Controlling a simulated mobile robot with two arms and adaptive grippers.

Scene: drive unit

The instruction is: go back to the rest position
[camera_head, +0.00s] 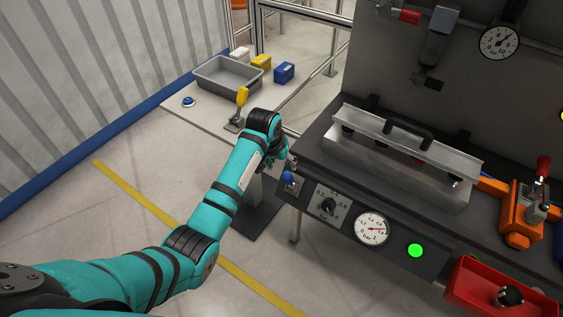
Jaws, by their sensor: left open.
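My left arm, teal with dark joints, reaches in from the lower left. My left gripper (286,168) is at its end, by the left front corner of the drive unit's bench (330,165). It is mostly hidden behind the wrist, and I see nothing held in it. A blue knob (288,177) on the front panel shows close beside it; I cannot tell whether they touch. My right gripper is not in view.
The front panel carries a dial (327,205), a gauge (372,229) and a lit green lamp (415,250). A metal cover with a black handle (408,132) sits on the bench. A grey bin (228,76) and a yellow-handled lever (241,97) stand behind my arm. Open floor lies left.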

